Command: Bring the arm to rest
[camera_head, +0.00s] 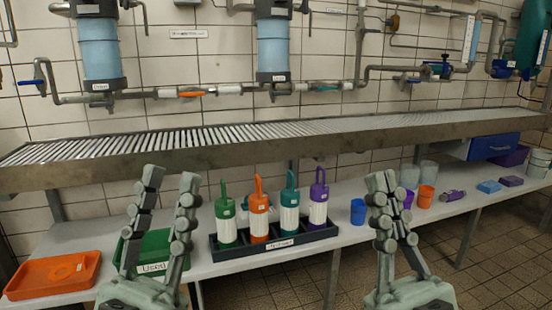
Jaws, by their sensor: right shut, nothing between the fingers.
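My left gripper (170,180) points up in front of the bench at the left. Its two fingers stand apart with nothing between them. My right gripper (382,182) points up at the right of centre. Its fingertips are together and hold nothing. Both grippers appear in front of the white bench (225,262), and the left one partly hides a green tray.
An orange tray (52,276) and a green tray (155,255) are at the left. A black rack (275,248) holds several coloured bottles (259,215). A blue cup (357,212) and an orange cup (425,197) stand near my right gripper. A slatted metal shelf (250,135) runs above the bench.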

